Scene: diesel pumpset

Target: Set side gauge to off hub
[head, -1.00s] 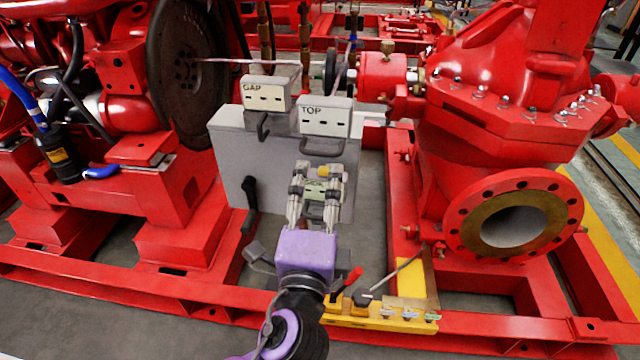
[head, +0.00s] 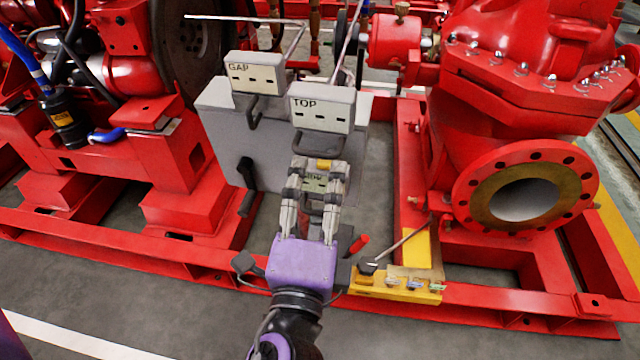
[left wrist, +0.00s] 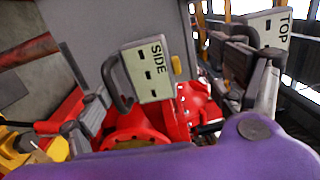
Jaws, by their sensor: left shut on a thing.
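The side gauge (head: 316,182) is a small pale box with a dark label and a yellow tab, in front of the grey box in the head view. In the left wrist view its face (left wrist: 155,75) reads SIDE, with a dark handle on its left. My left gripper (head: 314,190) is shut on it, one finger on each side. The fingers hide part of it, and the exact contact is unclear. The hub (head: 342,72) is partly hidden behind the TOP gauge and thin rods. My right gripper is not in view.
The GAP gauge (head: 256,74) and TOP gauge (head: 322,108) stand above the grey box (head: 225,125), close beyond my gripper. A black lever (head: 246,180) sticks out at left. A yellow block (head: 400,285) lies on the red frame at right. The red pump (head: 520,130) bounds the right.

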